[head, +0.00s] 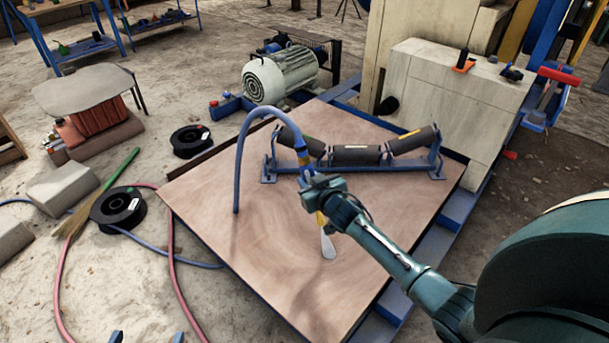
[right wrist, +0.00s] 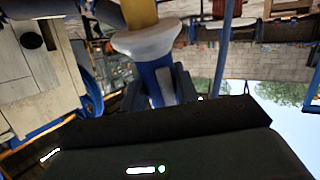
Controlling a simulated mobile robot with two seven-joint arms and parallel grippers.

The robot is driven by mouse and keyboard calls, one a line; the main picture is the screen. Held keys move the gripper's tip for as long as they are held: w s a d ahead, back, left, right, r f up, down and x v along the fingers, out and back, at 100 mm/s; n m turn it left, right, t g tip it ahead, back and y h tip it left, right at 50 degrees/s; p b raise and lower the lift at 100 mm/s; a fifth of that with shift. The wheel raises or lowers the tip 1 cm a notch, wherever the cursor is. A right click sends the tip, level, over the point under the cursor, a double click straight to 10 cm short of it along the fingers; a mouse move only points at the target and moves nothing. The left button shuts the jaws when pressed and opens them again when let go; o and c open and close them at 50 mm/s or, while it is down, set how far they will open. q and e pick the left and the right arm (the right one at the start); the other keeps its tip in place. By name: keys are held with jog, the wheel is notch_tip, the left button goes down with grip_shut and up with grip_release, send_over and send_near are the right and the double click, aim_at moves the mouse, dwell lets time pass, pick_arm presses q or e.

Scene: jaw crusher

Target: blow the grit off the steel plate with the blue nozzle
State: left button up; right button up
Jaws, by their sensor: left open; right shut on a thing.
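My right gripper (head: 322,190) is shut on the nozzle (head: 321,219), which has blue and yellow parts and points down over the brown steel plate (head: 255,255). A pale cone shows below the nozzle, near the plate; I cannot tell if it is its tip or air. In the right wrist view the nozzle (right wrist: 148,42) shows yellow, white and blue close to the camera. A blue hose (head: 238,160) arches from its top down to the plate. No separate grains of grit can be made out. My left gripper (head: 147,338) is open, with only its fingertips showing at the bottom edge.
A roller frame (head: 355,155) stands across the plate's far part. Behind are a motor (head: 280,75) and a pale machine block (head: 450,95). Black reels (head: 118,209), a broom (head: 95,195) and red and blue hoses lie left. The plate's near part is clear.

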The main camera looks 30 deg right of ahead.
jog(key=shift+s+d+r+p, duration=0.1)
jog(key=shift+s+d+p, duration=0.15)
jog(key=shift+s, duration=0.3)
jog(key=shift+s+d+r+p, duration=0.1)
jog(key=shift+s+d, duration=0.1)
jog(key=shift+s, duration=0.35)
jog(key=shift+s+d, duration=0.35)
jog(key=shift+s, duration=0.45)
jog(key=shift+s+a, duration=3.2)
jog(key=shift+a, duration=1)
pick_arm(q)
jog(key=b, duration=0.1)
jog(key=t+b, duration=0.1)
jog(key=b, duration=0.1)
jog(key=shift+w+d+f+m, duration=0.15)
jog(key=shift+w+d+m, duration=0.1)
jog(key=shift+w+m, duration=0.1)
pick_arm(e)
jog(key=w+a, duration=0.3)
jog(key=w, duration=0.6)
jog(key=shift+w+a, duration=0.15)
jog(key=shift+a, duration=0.2)
jog(key=shift+f, duration=0.1)
